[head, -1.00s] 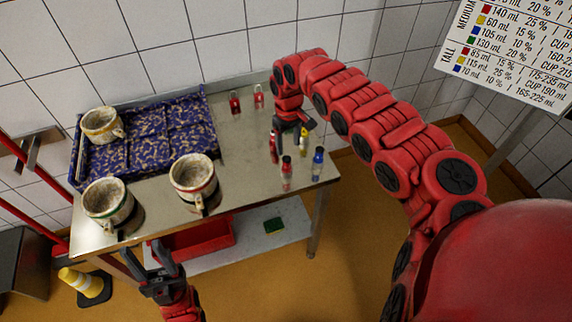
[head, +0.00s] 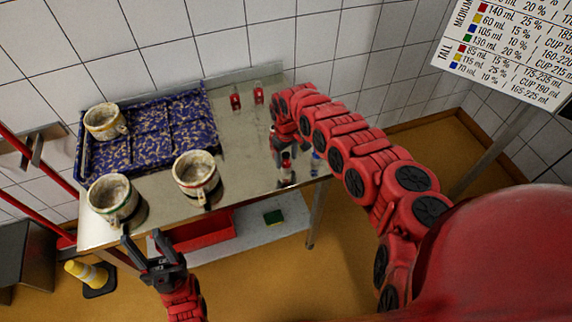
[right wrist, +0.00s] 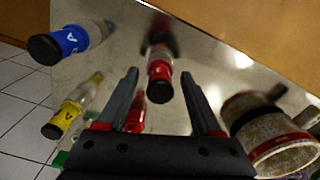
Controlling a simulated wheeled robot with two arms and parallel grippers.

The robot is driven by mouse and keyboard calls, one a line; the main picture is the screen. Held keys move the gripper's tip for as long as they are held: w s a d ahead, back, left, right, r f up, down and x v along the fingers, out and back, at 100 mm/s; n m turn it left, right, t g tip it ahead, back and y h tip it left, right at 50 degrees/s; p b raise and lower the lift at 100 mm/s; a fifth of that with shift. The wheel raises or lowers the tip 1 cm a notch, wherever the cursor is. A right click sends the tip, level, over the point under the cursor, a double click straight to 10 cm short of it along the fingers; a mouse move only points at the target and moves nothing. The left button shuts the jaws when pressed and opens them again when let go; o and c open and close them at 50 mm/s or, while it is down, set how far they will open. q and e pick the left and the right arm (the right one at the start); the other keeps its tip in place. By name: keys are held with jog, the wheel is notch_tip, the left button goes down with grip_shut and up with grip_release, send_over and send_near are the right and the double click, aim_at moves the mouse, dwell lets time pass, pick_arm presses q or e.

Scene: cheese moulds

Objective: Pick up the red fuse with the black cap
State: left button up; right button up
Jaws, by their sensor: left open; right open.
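A small clear fuse with a red band and black cap (right wrist: 159,70) stands on the metal table in the right wrist view, just beyond and between the fingertips of my right gripper (right wrist: 160,74). In the head view this fuse (head: 286,168) shows below my right gripper (head: 288,150). The right gripper is open and empty; whether a finger touches the fuse I cannot tell. Another red piece (right wrist: 136,118) shows between the fingers near the palm, mostly hidden. My left gripper (head: 142,240) is open and empty at the table's front edge.
A blue fuse (right wrist: 75,40) and a yellow fuse (right wrist: 75,108) stand beside the right gripper. Two red fuses (head: 235,101) (head: 258,95) stand at the back. Cups (head: 197,180) (head: 115,198) stand in front; another cup (head: 105,122) is in the patterned tray (head: 207,100).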

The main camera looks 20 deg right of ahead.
grip_shut()
jog(key=shift+r, duration=0.1)
dwell(0.4)
